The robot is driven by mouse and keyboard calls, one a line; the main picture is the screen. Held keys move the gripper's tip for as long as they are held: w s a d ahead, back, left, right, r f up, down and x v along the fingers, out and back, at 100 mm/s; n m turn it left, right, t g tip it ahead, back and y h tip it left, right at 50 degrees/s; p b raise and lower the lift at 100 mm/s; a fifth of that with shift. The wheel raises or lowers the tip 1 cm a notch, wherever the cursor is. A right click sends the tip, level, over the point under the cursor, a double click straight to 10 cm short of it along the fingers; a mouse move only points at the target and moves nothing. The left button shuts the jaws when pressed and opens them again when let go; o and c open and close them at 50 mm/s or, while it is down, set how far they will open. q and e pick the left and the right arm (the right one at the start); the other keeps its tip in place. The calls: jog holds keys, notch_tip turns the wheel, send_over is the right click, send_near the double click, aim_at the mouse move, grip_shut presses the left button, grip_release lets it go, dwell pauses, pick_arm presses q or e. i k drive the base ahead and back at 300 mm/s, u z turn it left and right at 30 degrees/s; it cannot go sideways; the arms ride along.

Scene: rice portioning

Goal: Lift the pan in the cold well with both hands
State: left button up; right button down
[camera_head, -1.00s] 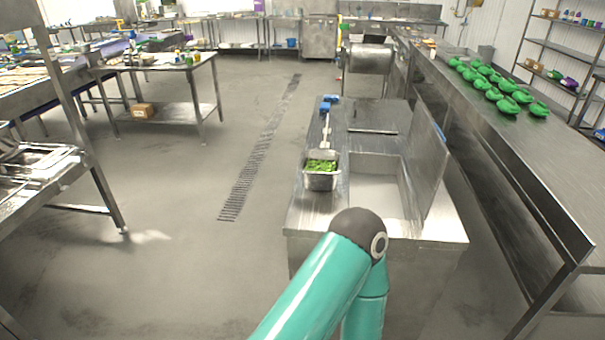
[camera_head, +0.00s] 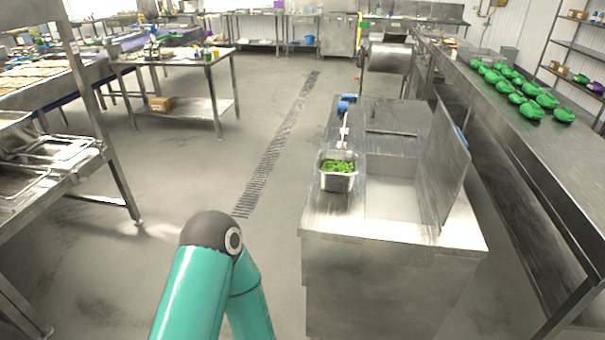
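The cold well (camera_head: 392,198) is a rectangular opening in the top of a steel counter, with its lid (camera_head: 447,155) standing up along its right side. The inside that I can see looks plain and grey, and I cannot make out a pan in it. A small steel pan (camera_head: 338,182) with chopped green food stands on the counter just left of the well, with a light-handled utensil behind it. Neither gripper is in view. Only a teal arm of mine with a dark joint shows at the bottom, left of the counter.
The steel counter (camera_head: 350,228) stands ahead on the right. A long steel table (camera_head: 535,150) with several green bowl-like items runs along the right. A steel rack (camera_head: 60,180) stands at the left. The floor (camera_head: 190,170) between is open, with a drain grate (camera_head: 280,140).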

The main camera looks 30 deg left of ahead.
aim_at(391, 199)
jog(key=u, duration=0.15)
jog(key=i, duration=1)
jog(key=z, duration=0.1)
